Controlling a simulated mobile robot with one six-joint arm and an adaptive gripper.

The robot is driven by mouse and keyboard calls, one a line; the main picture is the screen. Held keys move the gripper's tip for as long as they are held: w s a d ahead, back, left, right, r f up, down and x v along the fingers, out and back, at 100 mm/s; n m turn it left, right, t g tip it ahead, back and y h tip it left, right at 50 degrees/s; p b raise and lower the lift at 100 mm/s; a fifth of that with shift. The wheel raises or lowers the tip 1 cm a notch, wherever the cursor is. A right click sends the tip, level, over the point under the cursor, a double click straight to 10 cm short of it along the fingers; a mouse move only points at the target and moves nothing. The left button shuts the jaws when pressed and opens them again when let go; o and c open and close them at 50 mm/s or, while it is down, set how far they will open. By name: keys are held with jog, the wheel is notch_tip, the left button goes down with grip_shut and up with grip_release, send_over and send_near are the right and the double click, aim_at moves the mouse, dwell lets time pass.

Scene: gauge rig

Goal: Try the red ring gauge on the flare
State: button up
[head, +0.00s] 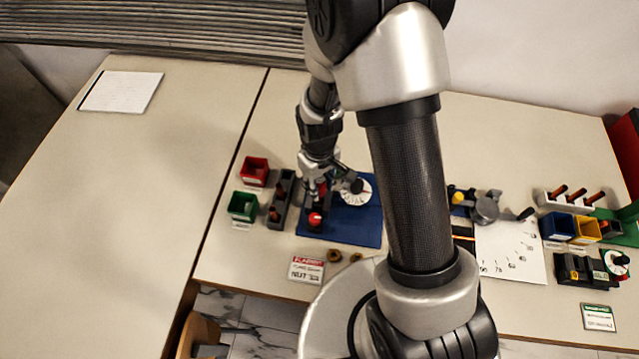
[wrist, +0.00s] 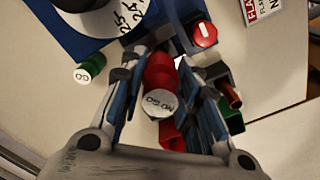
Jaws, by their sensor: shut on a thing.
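My gripper (head: 318,188) is low over the left part of the blue mat (head: 365,232). In the wrist view its fingers (wrist: 163,58) are closed around a red gauge (wrist: 158,74), whose pale round face reads NO GO. I take this as the red ring gauge; its opening is not visible. A green piece marked GO (wrist: 92,66) is left of the fingers, apart from them. A red round knob with a white bar (wrist: 204,34) is just beyond the fingers and also shows in the head view (head: 315,218). I cannot make out the flare.
A red bin (head: 255,171), a green bin (head: 243,206) and a dark rack with copper-coloured pieces (head: 281,200) stand left of the mat. A white dial (head: 357,192) is close on the right. A sign (head: 306,269) and brass nuts lie in front. The left table is mostly clear.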

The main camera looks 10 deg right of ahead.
jog(key=shift+r, duration=0.15)
jog(key=shift+r+p, duration=2.25)
jog(key=shift+r, duration=0.65)
